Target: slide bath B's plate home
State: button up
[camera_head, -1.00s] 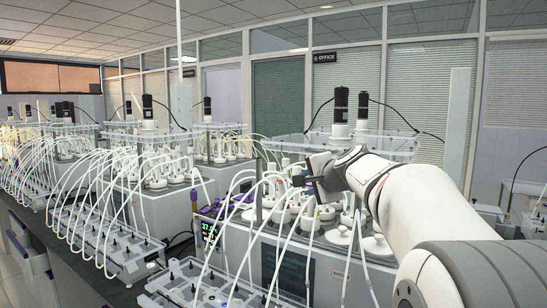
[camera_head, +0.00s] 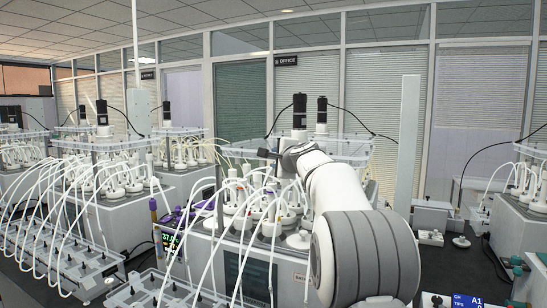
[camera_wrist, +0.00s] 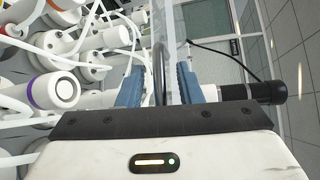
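The nearest bath (camera_head: 232,270) is a grey box crowded with white-capped bottles and tubes; the arm partly covers its label, so I cannot read its letter here. A clear plate (camera_head: 335,150) with black stirrer motors (camera_head: 299,108) stands above the bottles. My gripper (camera_head: 266,154) is at the plate's near left side, over the bottles. In the wrist view, the blue fingers (camera_wrist: 159,85) stand apart. A dark curved rod or cable (camera_wrist: 159,60) and the clear plate's edge (camera_wrist: 174,50) show between them; contact cannot be told.
More baths with bottles and looping white tubes (camera_head: 110,195) stand to the left. A clear tubing tray (camera_head: 165,290) lies in front of the nearest bath. Another bath (camera_head: 520,225) stands at the right. Dark bench with small grey boxes (camera_head: 432,215) lies between.

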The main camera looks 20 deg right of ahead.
jog(key=shift+c, duration=0.4)
grip_shut()
